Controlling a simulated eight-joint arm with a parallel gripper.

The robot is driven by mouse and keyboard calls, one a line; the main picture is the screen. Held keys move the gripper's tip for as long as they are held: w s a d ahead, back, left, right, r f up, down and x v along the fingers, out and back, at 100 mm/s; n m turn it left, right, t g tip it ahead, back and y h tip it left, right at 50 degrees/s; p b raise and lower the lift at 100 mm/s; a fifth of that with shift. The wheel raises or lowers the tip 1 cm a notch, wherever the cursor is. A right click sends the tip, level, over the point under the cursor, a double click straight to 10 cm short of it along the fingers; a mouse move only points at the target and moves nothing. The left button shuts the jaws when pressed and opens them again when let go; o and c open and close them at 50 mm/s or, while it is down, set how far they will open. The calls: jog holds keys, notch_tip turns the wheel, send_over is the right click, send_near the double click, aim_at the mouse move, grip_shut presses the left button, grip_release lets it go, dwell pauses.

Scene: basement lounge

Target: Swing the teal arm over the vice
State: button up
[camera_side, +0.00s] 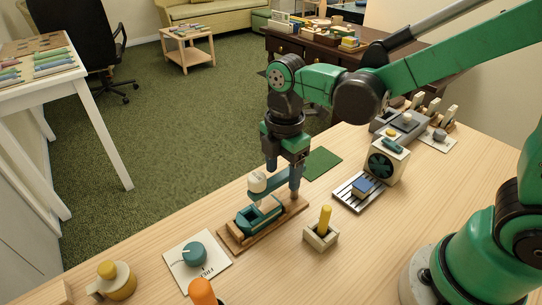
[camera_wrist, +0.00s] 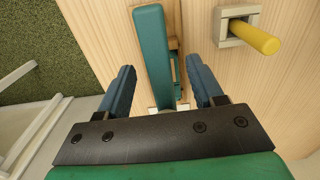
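The teal arm (camera_wrist: 152,50) is a long flat bar lying between my gripper's fingers in the wrist view, with gaps on both sides. In the side view the teal arm (camera_side: 268,184) shows just under my gripper (camera_side: 284,178), with a cream round piece (camera_side: 257,183) at its left. The teal vice (camera_side: 258,217) sits on a wooden base (camera_side: 234,244) below and close to the arm; the arm mostly hides it in the wrist view. My gripper (camera_wrist: 162,90) is open, its blue fingers astride the bar. Whether a finger touches it, I cannot tell.
A block with an upright yellow peg (camera_side: 325,219) stands right of the vice. A dial card (camera_side: 211,265), an orange knob (camera_side: 202,291) and a yellow-topped cup (camera_side: 117,281) lie nearer the front. A slatted tray (camera_side: 344,194) and fan box (camera_side: 386,162) stand farther right.

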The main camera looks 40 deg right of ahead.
aim_at(285, 175)
jog(key=shift+r, duration=2.8)
jog(key=shift+s+d+r+m, duration=0.1)
jog(key=shift+d+m, duration=0.1)
jog(key=shift+m, duration=0.2)
jog(key=s+d+m+t, duration=0.3)
jog(key=d+m+t, duration=0.3)
jog(key=m, duration=1.1)
jog(key=shift+s+d+r+t, duration=0.25)
jog(key=shift+d+t, duration=0.15)
jog(key=shift+t, duration=0.2)
